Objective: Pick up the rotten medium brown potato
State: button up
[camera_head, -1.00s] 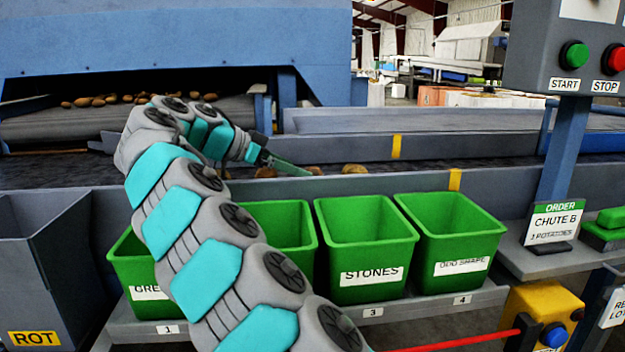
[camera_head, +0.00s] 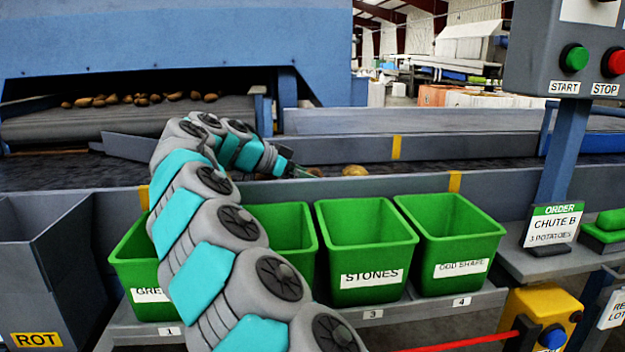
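A yellowish-brown potato (camera_head: 354,170) lies on the dark belt, right of my gripper. A browner potato (camera_head: 314,172) lies on the belt just beyond my gripper's tip. I cannot tell from here which of them is rotten. My gripper (camera_head: 300,172) reaches over the belt from the left, its tip low and close to the browner potato. My arm hides most of the gripper, and the fingers are too small to show whether they are open or hold anything.
Green bins stand in front of the belt, including STONES (camera_head: 366,232) and ODD SHAPE (camera_head: 449,226). A grey ROT bin (camera_head: 40,262) is at the left. The belt's front wall (camera_head: 375,183) lies between bins and belt. Several potatoes (camera_head: 140,99) sit on the rear feeder.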

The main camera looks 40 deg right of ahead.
aim_at(312, 170)
jog(key=c, duration=1.2)
jog(key=shift+r, duration=0.1)
notch_tip(312, 170, up, 9)
jog(key=shift+w+f+p, duration=0.1)
jog(key=shift+p, duration=0.25)
jog(key=shift+r, duration=0.45)
